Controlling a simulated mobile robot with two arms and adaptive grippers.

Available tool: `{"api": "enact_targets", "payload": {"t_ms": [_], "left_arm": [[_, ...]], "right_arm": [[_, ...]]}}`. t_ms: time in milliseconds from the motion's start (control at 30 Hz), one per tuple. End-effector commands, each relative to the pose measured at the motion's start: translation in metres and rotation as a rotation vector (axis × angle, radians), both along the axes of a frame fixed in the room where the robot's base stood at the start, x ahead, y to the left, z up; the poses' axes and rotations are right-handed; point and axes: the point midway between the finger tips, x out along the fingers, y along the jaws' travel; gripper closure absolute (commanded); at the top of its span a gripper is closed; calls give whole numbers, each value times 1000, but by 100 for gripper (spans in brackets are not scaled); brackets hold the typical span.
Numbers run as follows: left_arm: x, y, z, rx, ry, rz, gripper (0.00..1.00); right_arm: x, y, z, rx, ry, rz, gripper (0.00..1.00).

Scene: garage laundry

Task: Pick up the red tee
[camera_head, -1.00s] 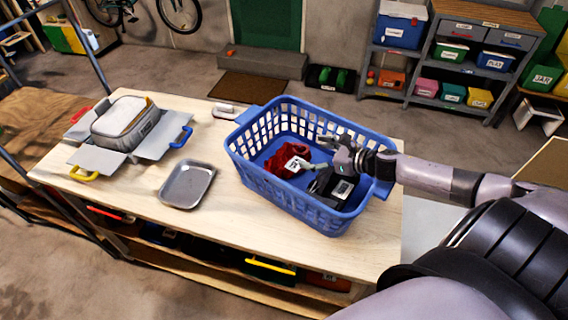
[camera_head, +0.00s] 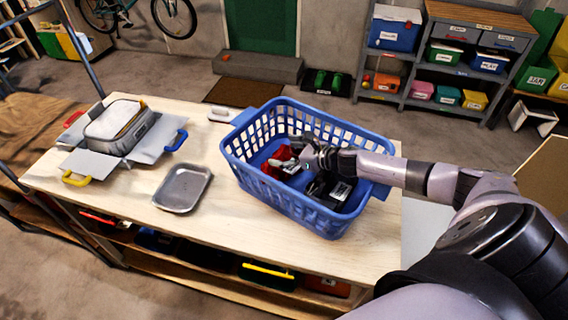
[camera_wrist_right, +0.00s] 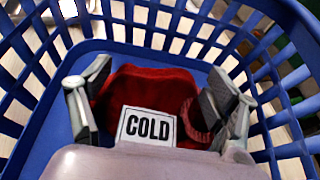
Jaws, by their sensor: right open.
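The red tee (camera_head: 275,167) lies in the blue laundry basket (camera_head: 290,205) on the wooden table, partly hidden by my right gripper (camera_head: 289,153). In the right wrist view the red tee (camera_wrist_right: 150,88) is a folded dark red bundle with a white label reading COLD (camera_wrist_right: 147,127). My right gripper (camera_wrist_right: 160,95) is open, with one finger at each side of the tee. I cannot tell whether the fingers touch it. A black item with a white label (camera_head: 335,190) lies in the basket below my right wrist. My left gripper is not in view.
The basket's slatted walls surround my right gripper. A grey metal tray (camera_head: 183,188) lies left of the basket. Further left is a metal container (camera_head: 121,127) amid grey flaps with coloured handles. A small white item (camera_head: 224,114) sits at the table's back edge. Shelves (camera_head: 445,70) stand behind.

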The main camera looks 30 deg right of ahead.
Motion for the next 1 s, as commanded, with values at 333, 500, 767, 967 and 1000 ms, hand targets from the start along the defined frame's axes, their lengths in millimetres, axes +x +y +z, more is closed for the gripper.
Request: {"api": "enact_targets", "payload": {"t_ms": [333, 500, 767, 967, 1000], "left_arm": [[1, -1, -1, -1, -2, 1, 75], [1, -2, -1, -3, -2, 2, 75], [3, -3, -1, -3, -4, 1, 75], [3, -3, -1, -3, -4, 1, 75], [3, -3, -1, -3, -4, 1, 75]], "right_arm": [[7, 3, -3, -1, 1, 1, 18], [7, 3, -3, -1, 0, 1, 28], [7, 3, -3, -1, 0, 1, 45], [7, 3, -3, -1, 0, 1, 58], [7, 3, -3, -1, 0, 1, 61]]}}
